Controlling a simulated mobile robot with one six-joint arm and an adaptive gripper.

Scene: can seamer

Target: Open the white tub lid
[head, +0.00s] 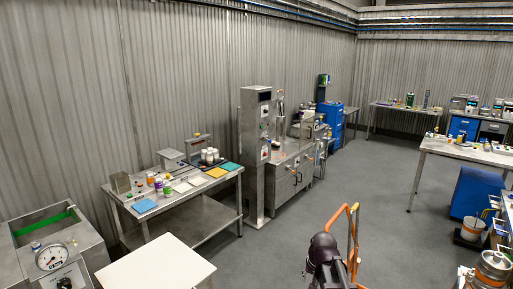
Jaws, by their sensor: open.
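A white, flat-topped, box-like thing (155,268) stands at the bottom left of the head view, cut off by the lower edge. It may be the white tub with its lid lying flat on top, but I cannot be sure. No handle or open gap shows on it. A dark part of my arm rises at the bottom centre, well to the right of the white top. My gripper's fingers cannot be made out in this view.
A steel machine with a dial gauge (51,257) stands left of the white top. Behind is a steel table (222,187) with bottles, jars and coloured mats. A tall steel column (254,150) and cabinet (291,180) follow. Grey floor (350,190) is clear in the middle.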

